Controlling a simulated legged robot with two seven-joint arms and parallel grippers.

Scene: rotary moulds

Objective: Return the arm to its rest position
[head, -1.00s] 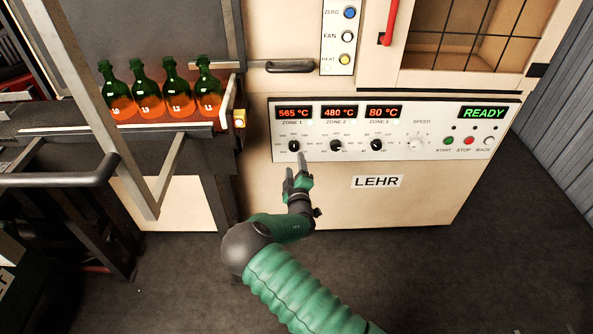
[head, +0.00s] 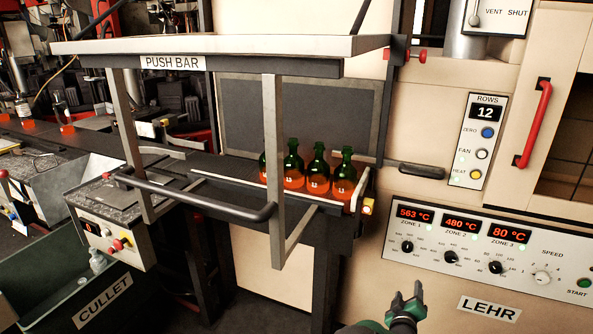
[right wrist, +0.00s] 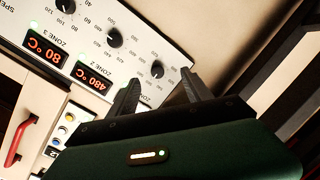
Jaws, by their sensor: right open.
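My right gripper (head: 406,300) shows at the bottom of the head view, below the lehr control panel (head: 470,278). Its two dark fingers are apart with nothing between them. In the right wrist view the open fingers (right wrist: 158,92) point toward the panel's zone knobs, and I cannot tell their exact distance from it. In the head view the right gripper stands apart from the zone 1 knob (head: 407,247). The zone displays read 563, 480 and 80 °C. My left gripper is not in view.
Several green and orange bottles (head: 318,170) stand on the conveyor behind the push bar's handle (head: 195,198). A red door handle (head: 534,124) and a dark handle (head: 421,170) stick out from the machine. A green cullet bin (head: 50,318) stands at lower left.

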